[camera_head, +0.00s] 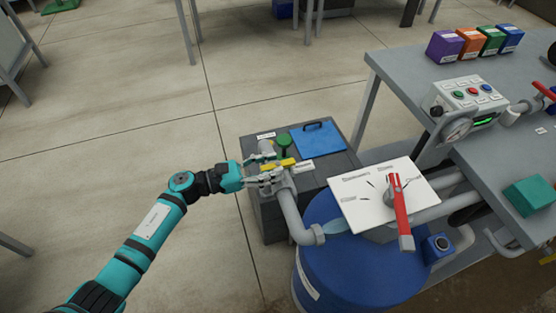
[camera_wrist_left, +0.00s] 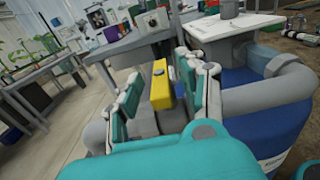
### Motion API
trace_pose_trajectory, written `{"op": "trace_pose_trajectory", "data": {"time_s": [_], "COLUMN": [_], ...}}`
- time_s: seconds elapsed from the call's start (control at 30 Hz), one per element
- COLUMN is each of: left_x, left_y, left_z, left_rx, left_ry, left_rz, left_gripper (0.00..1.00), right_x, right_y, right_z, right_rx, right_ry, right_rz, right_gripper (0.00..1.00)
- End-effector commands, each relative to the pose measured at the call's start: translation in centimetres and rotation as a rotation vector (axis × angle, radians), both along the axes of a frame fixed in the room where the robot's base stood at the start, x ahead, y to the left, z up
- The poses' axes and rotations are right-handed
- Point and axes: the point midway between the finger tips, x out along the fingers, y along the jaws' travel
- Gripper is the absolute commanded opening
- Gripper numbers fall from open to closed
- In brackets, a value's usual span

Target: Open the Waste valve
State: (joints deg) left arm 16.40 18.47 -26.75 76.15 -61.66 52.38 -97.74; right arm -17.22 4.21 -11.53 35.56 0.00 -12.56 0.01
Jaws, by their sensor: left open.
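A valve with a yellow handle (camera_head: 284,164) sits on the grey pipe (camera_head: 290,212) beside the blue drum. My left gripper (camera_head: 268,172) is at this handle from the left, with its fingers open. In the left wrist view the yellow handle (camera_wrist_left: 161,84) stands between the two open fingers (camera_wrist_left: 165,95); I cannot tell whether either finger touches it. A white tag (camera_head: 303,166) lies just right of the handle, too small to read. My right gripper is not in view.
A blue drum (camera_head: 345,280) carries a white plate (camera_head: 352,203) with a red lever (camera_head: 400,210). A grey cabinet (camera_head: 346,158) holds a blue lid (camera_head: 316,140) and a green knob (camera_head: 284,141). A grey bench (camera_head: 410,75) stands right.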

Motion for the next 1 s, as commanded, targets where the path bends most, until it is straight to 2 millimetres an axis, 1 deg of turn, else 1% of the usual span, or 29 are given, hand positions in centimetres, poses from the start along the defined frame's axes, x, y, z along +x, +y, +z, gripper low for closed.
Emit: {"op": "trace_pose_trajectory", "data": {"time_s": [0.03,0.1,0.2,0.5,0.57,0.8,0.83,1.0], "left_x": [0.3,0.5,0.6,0.7,0.7,0.7,0.7,0.7], "left_y": [-0.6,-1.3,-1.8,-2.0,-2.0,-2.0,-2.0,-2.0], "left_z": [0.2,0.1,0.0,0.0,0.0,0.0,0.0,0.0], "left_rx": [-0.002,-0.001,0.001,0.001,0.001,0.001,0.001,0.001], "left_ry": [0.0,0.001,0.001,0.0,0.001,0.001,0.001,0.001], "left_rz": [0.001,0.001,0.001,0.0,0.001,0.001,0.001,0.002], "left_gripper": [0.4,0.4,0.4,0.4,0.34,0.02,0.0,0.0], "right_x": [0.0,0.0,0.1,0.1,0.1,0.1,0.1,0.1], "right_y": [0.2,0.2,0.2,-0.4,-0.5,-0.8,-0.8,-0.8], "right_z": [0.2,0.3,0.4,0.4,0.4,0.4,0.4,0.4], "right_rx": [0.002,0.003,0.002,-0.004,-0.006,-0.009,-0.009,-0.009], "right_ry": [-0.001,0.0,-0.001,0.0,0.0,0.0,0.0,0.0], "right_rz": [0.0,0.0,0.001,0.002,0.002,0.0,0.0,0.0], "right_gripper": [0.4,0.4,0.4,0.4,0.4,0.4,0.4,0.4]}}
